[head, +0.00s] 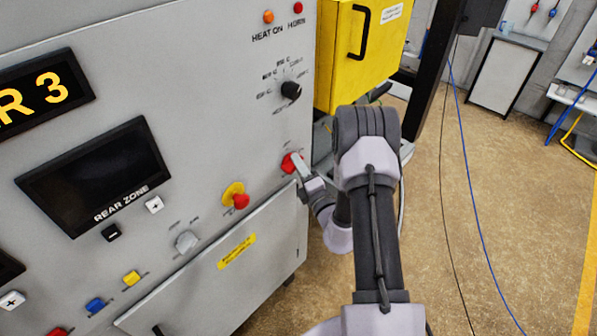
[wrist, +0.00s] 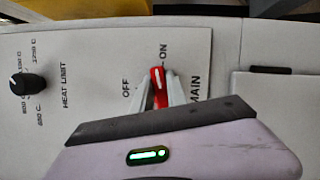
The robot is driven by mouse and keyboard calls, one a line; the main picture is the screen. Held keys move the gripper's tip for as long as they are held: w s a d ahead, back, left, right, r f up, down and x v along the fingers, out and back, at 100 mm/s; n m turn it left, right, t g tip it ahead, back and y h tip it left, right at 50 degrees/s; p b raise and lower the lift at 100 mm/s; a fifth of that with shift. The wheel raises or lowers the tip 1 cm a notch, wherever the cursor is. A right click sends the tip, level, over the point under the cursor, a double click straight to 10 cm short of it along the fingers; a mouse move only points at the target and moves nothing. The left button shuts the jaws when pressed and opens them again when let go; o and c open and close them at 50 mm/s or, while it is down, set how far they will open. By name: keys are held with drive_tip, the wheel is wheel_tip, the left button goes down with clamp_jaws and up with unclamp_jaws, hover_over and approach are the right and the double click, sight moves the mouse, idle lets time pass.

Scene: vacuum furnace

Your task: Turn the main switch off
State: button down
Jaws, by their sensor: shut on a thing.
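The red main switch (wrist: 157,76) is in the middle of the wrist view, on a light panel with the words OFF, ON and MAIN around it. Its white line points up in the picture, towards ON. In the head view the switch (head: 288,163) shows at the right edge of the control panel, partly hidden. My gripper (wrist: 159,92) is shut on the switch, one finger on each side of it. In the head view my gripper (head: 299,164) reaches the switch from the right. The lower part of the switch is hidden by my gripper.
A red knob on a yellow base (head: 239,200) and a grey knob (head: 187,241) lie left of the switch. The black heat limit knob (head: 291,90) is above it. A yellow box (head: 348,60) stands behind. The floor on the right is mostly clear, with cables hanging there.

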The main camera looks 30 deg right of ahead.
drive_tip(key=n+t+b, duration=0.1)
drive_tip(key=n+b, duration=0.1)
drive_tip(key=b, duration=0.1)
drive_tip(key=n+y+b, duration=0.1)
drive_tip(key=n+b, duration=0.2)
drive_tip(key=b, duration=0.1)
drive_tip(key=shift+f+t, duration=0.2)
drive_tip(key=shift+t, duration=0.2)
drive_tip(key=n+y+b, duration=0.2)
drive_tip(key=n+b, duration=0.2)
drive_tip(key=b, duration=0.1)
drive_tip(key=shift+r+n+t, duration=0.1)
drive_tip(key=shift+n+t, duration=0.3)
drive_tip(key=n+y+b, duration=0.1)
drive_tip(key=n+b, duration=0.2)
drive_tip(key=n+y+b, duration=0.2)
drive_tip(key=n+b, duration=0.1)
drive_tip(key=shift+s+a+r, duration=0.1)
drive_tip(key=shift+a+r, duration=0.05)
drive_tip(key=shift+r, duration=0.05)
drive_tip(key=shift+a+r+n+y+b, duration=0.1)
drive_tip(key=shift+r+n+y+b, duration=0.1)
drive_tip(key=shift+n+y+b, duration=1.4)
drive_tip(key=shift+r+n+h, duration=0.1)
drive_tip(key=shift+n+h, duration=0.3)
drive_tip(key=shift+n, duration=0.1)
drive_tip(key=c, duration=1.4)
unclamp_jaws()
drive_tip(key=shift+o, duration=0.4)
